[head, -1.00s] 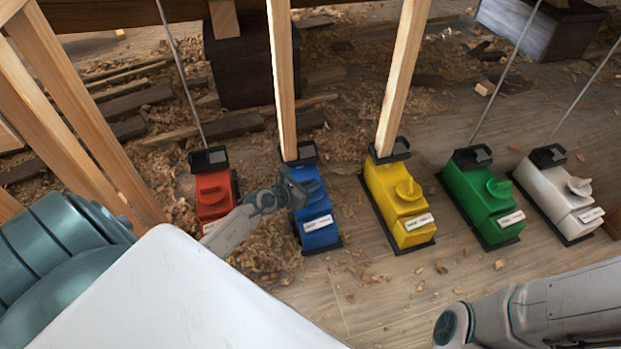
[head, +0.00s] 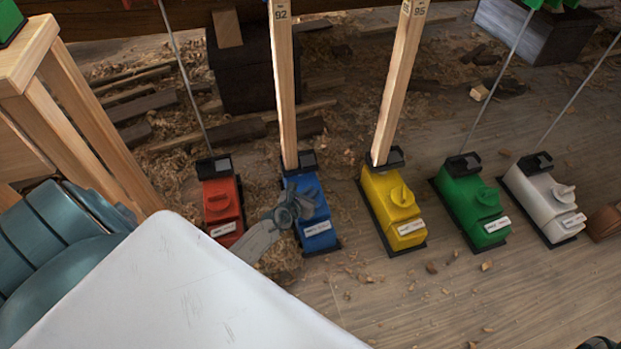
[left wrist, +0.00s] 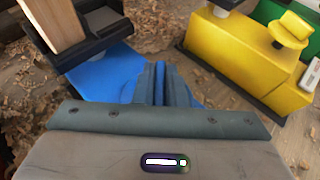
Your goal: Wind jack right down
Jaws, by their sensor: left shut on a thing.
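Several jacks stand in a row on the floor: red (head: 223,206), blue (head: 313,212), yellow (head: 392,208), green (head: 474,212) and white (head: 546,205). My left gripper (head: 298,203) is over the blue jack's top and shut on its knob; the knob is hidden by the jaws. In the left wrist view the closed fingers (left wrist: 163,85) point down at the blue jack (left wrist: 108,75), with a blue strip showing between them. A wooden post (head: 285,95) marked 92 stands in the blue jack's black head.
A post (head: 400,85) marked 95 stands on the yellow jack. Thin metal rods rise from the red, green and white jacks. A wooden stand (head: 85,120) is at the left. Wood shavings lie behind; the floor in front (head: 400,300) is mostly clear.

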